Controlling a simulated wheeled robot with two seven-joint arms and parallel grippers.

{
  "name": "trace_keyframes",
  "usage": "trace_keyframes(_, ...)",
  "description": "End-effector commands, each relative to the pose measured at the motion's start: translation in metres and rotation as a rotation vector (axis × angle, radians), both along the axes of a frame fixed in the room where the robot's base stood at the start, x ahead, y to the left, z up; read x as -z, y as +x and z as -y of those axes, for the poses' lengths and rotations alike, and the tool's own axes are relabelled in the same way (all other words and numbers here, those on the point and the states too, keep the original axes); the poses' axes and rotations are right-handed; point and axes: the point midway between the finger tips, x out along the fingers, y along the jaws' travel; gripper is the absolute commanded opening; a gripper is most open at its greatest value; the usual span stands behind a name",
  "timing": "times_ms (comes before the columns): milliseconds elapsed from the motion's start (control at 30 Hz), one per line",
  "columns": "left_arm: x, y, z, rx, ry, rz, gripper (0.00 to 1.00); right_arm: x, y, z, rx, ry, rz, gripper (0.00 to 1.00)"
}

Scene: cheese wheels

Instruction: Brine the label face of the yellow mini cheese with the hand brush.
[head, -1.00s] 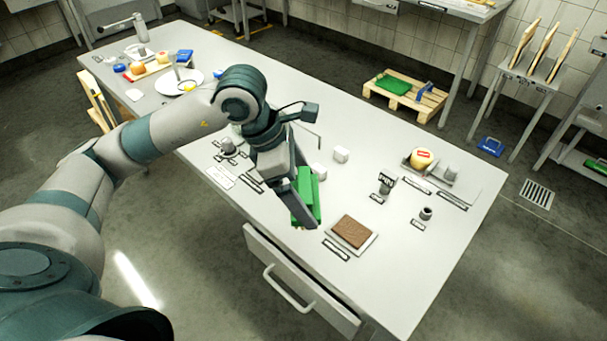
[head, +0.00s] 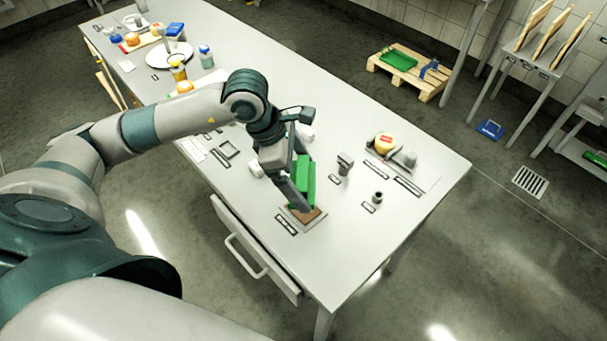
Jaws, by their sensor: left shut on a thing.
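My left gripper (head: 297,192) is shut on the green hand brush (head: 306,176). It holds the brush at the brown pad (head: 311,217) near the table's front edge. The brush's lower end covers part of the pad; I cannot tell whether it touches. A yellow mini cheese (head: 382,148) with a red label on its upper side sits to the right, apart from the brush. My right gripper is not in view.
A grey cylinder (head: 410,159) stands beside the cheese. More cheeses, a white plate (head: 167,55) and bottles are at the far left. The right front tabletop is clear.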

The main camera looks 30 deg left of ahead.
Motion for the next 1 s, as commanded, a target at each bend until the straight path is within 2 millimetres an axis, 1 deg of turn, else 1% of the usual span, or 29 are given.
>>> trace_keyframes(267, 0.008, 0.000, 0.001, 0.000, -0.001, 0.000, 0.76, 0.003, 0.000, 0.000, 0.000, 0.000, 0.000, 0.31)
trace_keyframes(800, 0.051, 0.000, 0.001, -0.001, -0.001, 0.000, 0.76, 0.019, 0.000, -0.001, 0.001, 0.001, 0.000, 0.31)
trace_keyframes(1000, 0.058, 0.000, 0.001, 0.000, -0.001, 0.000, 0.76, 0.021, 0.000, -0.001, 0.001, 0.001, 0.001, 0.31)
